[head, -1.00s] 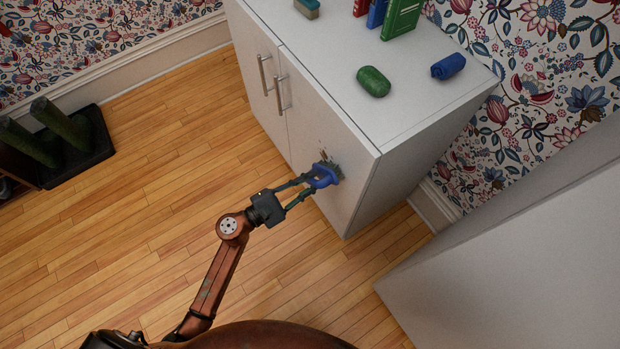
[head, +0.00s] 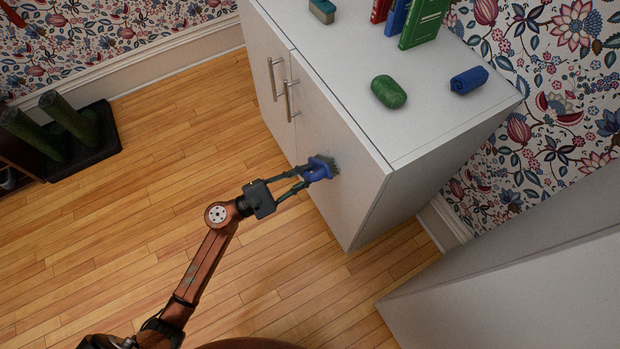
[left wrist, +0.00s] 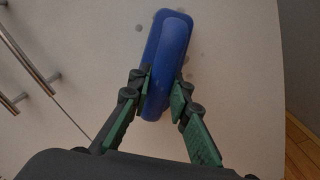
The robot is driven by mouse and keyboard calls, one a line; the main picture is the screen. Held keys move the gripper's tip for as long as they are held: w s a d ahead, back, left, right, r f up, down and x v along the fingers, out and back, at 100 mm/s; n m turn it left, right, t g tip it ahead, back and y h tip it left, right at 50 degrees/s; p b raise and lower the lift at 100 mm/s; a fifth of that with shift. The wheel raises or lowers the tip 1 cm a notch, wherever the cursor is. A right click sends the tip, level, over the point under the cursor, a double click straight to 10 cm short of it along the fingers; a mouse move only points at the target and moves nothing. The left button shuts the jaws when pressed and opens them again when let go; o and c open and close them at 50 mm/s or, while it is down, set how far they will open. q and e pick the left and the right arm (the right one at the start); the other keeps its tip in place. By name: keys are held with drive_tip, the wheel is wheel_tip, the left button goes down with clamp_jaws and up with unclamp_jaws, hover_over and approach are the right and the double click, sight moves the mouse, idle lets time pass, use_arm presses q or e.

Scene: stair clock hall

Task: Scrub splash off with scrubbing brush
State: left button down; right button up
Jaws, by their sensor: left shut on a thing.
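My left gripper (head: 309,173) is shut on the blue scrubbing brush (head: 319,168). The brush's bristles face the white cabinet door (head: 338,135) and appear to touch it. In the left wrist view the blue brush back (left wrist: 168,62) stands tilted between the two green fingers. A few faint grey spots of the splash (left wrist: 138,28) show on the door beside the brush's upper end. Whatever lies under the brush is hidden. My right gripper is not in view.
On the cabinet top (head: 345,60) are a green rounded object (head: 389,92), a rolled blue cloth (head: 469,80), several upright books (head: 424,22) and a teal-topped block (head: 322,11). Metal handles (head: 290,100) stick out from the doors. A white panel (head: 510,290) stands at lower right. Wooden floor (head: 190,130) is open at left.

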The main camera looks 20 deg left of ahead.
sight(308, 179)
use_arm(q)
drive_tip(key=shift+w+a, duration=0.25)
drive_tip(key=shift+r+p, duration=0.95)
drive_tip(key=shift+r, duration=0.65)
drive_tip(key=shift+s+d+f, duration=0.15)
drive_tip(key=shift+s+d, duration=0.05)
drive_tip(key=shift+d, duration=0.05)
drive_tip(key=shift+s+d, duration=0.55)
drive_tip(key=shift+d, duration=0.25)
drive_tip(key=shift+s+d, duration=0.5)
drive_tip(key=shift+d, duration=0.3)
drive_tip(key=shift+s+f+b, duration=0.15)
drive_tip(key=shift+s+b, duration=0.05)
drive_tip(key=shift+b, duration=0.4)
drive_tip(key=shift+w+a, duration=0.4)
drive_tip(key=shift+a, duration=0.05)
drive_tip(key=shift+w+a+b, duration=0.9)
drive_tip(key=shift+a, duration=0.25)
drive_tip(key=shift+w+a, duration=0.15)
drive_tip(key=shift+a, duration=0.1)
